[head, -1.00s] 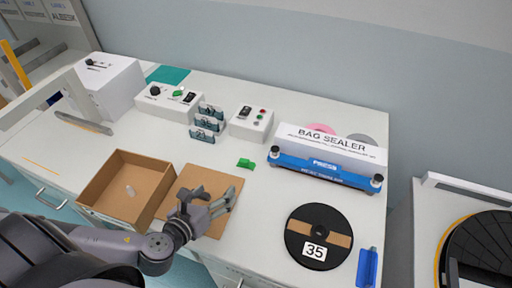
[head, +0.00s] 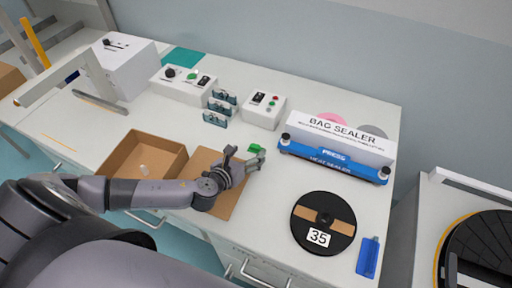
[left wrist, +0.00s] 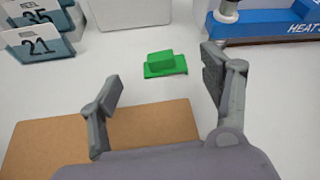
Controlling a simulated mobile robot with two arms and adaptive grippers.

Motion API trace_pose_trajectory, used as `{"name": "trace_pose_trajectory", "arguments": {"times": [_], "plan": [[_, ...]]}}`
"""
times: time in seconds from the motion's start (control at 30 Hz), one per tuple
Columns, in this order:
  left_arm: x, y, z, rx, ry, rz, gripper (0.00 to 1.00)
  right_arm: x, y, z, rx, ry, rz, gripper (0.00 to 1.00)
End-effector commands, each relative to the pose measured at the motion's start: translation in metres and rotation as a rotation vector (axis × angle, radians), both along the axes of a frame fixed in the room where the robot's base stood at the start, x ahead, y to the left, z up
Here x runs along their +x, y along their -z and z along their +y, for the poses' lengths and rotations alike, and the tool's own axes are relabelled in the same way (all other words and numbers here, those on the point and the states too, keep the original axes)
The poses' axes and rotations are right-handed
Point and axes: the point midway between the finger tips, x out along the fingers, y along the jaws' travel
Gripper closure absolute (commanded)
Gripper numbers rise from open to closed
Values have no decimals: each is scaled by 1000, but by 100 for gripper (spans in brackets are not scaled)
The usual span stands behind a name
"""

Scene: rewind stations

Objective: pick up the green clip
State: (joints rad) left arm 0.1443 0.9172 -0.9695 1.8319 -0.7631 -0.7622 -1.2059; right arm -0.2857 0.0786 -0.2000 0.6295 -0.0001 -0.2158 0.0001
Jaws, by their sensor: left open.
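The green clip (head: 255,149) lies on the white worktop, just past the far edge of the brown board. In the left wrist view the green clip (left wrist: 165,64) lies ahead of the fingers, between their lines. My left gripper (head: 256,160) is open and empty, low over the board's far edge and just short of the clip. In the left wrist view its fingertips (left wrist: 160,78) stand wide apart. My right gripper is not in view.
The brown board (head: 214,197) lies beneath my left gripper, with an open cardboard box (head: 120,158) to its left. A blue heat sealer (head: 335,158), a black reel marked 35 (head: 324,204), numbered card holders (head: 216,119) and control boxes (head: 264,110) stand around.

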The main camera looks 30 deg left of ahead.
Motion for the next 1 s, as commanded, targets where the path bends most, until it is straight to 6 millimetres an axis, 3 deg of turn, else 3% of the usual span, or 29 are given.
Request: {"name": "trace_pose_trajectory", "arguments": {"times": [0.3,0.6,1.0], "plan": [[40,12,-3,0,-2,-1,28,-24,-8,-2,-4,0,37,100],[43,14,-2,-1,-1,0,28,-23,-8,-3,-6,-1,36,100],[43,14,-2,-1,-1,0,55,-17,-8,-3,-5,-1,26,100]]}}
